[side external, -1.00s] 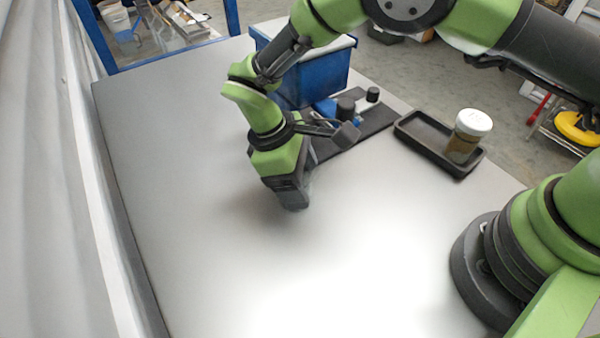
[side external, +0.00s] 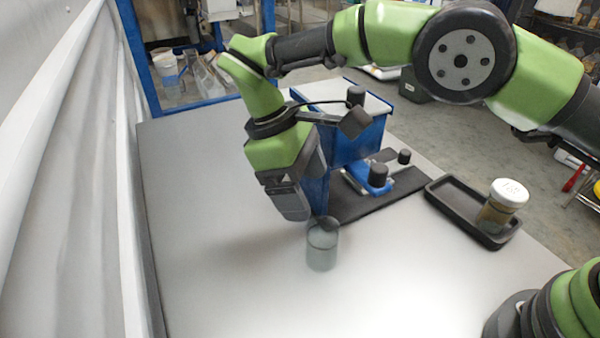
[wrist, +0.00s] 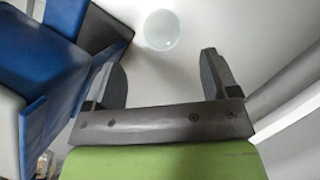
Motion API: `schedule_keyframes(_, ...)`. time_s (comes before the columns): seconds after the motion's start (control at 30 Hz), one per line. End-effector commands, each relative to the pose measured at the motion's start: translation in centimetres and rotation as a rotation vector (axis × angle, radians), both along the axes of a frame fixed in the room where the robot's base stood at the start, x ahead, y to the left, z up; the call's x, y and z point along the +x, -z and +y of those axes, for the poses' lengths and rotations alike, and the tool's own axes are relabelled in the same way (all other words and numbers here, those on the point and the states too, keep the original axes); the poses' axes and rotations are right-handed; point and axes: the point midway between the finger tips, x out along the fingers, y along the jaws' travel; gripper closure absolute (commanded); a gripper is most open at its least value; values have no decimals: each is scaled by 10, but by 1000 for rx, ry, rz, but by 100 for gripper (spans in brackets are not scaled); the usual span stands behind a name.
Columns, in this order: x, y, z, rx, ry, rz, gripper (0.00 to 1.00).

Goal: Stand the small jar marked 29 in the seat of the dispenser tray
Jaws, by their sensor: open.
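A small clear greenish glass vessel (side external: 322,250) stands upright on the table, just right of and below my gripper (side external: 292,208). In the wrist view the vessel (wrist: 161,30) shows its round outline beyond my open, empty fingers (wrist: 165,80), apart from them. A brown jar with a white lid (side external: 500,206) stands at the right end of the black tray (side external: 458,205). Its lid has a small dark mark that I cannot read surely. The blue dispenser (side external: 350,145) stands behind my gripper; its seat I cannot make out. No 29 is readable.
A dark mat (side external: 385,205) in front of the dispenser carries blue parts and black knobs (side external: 378,175). The dispenser's blue wall (wrist: 50,80) fills the left of the wrist view. The table's left and front are clear.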

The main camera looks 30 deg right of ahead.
Motion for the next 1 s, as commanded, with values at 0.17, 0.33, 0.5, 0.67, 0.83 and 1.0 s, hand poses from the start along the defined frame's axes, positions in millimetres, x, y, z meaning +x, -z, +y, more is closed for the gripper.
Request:
schedule_keyframes(0.17, 3, -11, 4, 2, 1, -1, 19)
schedule_keyframes(0.33, 3, -14, 5, 3, 4, 1, 15)
schedule_keyframes(0.5, 3, -15, 5, 3, 4, 1, 15)
schedule_keyframes(0.67, 3, -14, 5, 3, 4, 1, 15)
schedule_keyframes(0.83, 1, -11, 8, 16, -15, -1, 15)
schedule_keyframes(1.0, -12, 10, 31, 110, -86, -24, 15)
